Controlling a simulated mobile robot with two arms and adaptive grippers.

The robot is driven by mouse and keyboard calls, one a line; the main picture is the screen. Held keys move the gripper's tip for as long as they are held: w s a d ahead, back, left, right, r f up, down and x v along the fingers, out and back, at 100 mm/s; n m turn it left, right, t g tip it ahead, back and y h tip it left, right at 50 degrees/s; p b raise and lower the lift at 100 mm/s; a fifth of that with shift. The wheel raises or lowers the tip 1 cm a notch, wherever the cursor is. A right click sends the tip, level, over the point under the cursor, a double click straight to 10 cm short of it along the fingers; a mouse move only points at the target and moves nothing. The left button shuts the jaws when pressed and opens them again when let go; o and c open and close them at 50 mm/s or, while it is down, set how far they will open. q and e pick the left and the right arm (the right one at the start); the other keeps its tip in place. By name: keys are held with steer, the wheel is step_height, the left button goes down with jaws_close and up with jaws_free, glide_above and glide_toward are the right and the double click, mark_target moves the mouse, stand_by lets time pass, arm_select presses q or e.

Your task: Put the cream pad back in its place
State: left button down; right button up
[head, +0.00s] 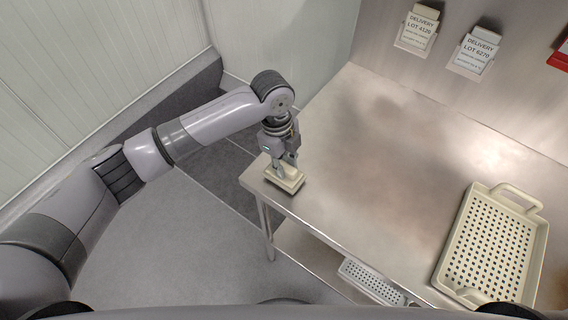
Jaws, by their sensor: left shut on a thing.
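The cream pad (291,184) is a small block at the left corner of the steel table (345,150). My left gripper (286,170) comes down on it from above and is shut on it. The pad is at the table top; I cannot tell whether it rests on the surface or is held slightly above it. The gripper's fingers hide part of the pad's upper side. My right gripper is not in the head view.
A cream perforated tray (441,262) with handles stands at the table's right. Another perforated tray (372,281) is on the lower shelf. Delivery lot cards (417,32) and a red item (561,58) are on the back wall. The table's middle is clear.

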arm_select(q)
steer(key=shift+f, duration=0.5)
steer(key=c, duration=1.5)
jaws_free()
steer(key=shift+f, duration=0.1)
steer(key=shift+o, duration=0.2)
step_height(320, 180, up, 12)
steer(key=a+b, duration=0.1)
steer(key=b, duration=0.1)
steer(key=shift+w+b, duration=0.4)
steer(key=shift+w, duration=0.05)
